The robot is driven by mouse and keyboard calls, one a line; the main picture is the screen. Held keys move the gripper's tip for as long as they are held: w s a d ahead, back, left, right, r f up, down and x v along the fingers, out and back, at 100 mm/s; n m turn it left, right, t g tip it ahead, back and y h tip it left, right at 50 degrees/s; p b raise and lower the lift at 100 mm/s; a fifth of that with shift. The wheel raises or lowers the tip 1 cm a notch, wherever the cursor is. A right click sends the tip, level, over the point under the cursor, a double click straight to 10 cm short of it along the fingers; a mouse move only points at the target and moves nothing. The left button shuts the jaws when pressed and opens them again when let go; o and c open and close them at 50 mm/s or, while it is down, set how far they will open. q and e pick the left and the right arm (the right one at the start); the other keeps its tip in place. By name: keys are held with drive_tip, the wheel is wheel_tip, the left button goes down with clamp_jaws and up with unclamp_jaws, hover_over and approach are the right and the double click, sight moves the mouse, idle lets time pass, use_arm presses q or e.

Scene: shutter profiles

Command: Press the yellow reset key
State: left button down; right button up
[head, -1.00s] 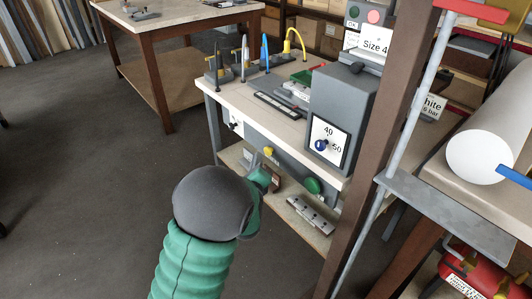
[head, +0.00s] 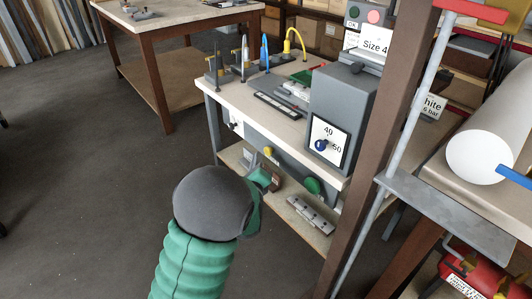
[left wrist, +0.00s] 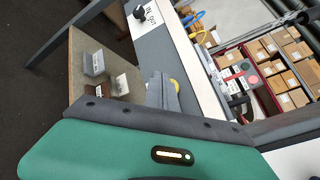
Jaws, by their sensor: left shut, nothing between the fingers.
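The yellow reset key (head: 268,151) is a small round yellow knob on the grey front of the workbench, below its top. In the left wrist view the yellow key (left wrist: 175,85) shows just past the grey fingers, partly hidden by them. My left gripper (head: 252,159) is mostly hidden behind my own forearm in the head view; its fingers are close to the key, a little left of and below it. In the left wrist view the gripper (left wrist: 161,88) is shut and empty. I cannot tell whether it touches the key. My right gripper is not in view.
A black knob (head: 236,125) and a green button (head: 312,186) are on the same bench front. A grey box with a dial (head: 327,140) stands on the bench's right end. A brown post (head: 372,150) rises at the right. A power strip (head: 311,215) lies on the lower shelf.

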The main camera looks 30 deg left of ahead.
use_arm(q)
drive_tip(key=shift+w+d+r+p, duration=0.1)
drive_tip(key=shift+w+d+p, duration=0.05)
drive_tip(key=shift+w+p, duration=0.2)
drive_tip(key=shift+w+d, duration=0.25)
drive_tip(key=shift+w, duration=0.35)
idle(0.9)
drive_tip(key=shift+s, duration=0.1)
drive_tip(key=shift+s+a+p, duration=0.3)
drive_tip(key=shift+s+a, duration=0.05)
drive_tip(key=shift+s, duration=0.5)
drive_tip(key=s, duration=0.1)
drive_tip(key=s+a, duration=0.1)
drive_tip(key=s, duration=0.1)
drive_tip(key=s+a, duration=0.1)
drive_tip(key=shift+s+p, duration=0.3)
idle(0.4)
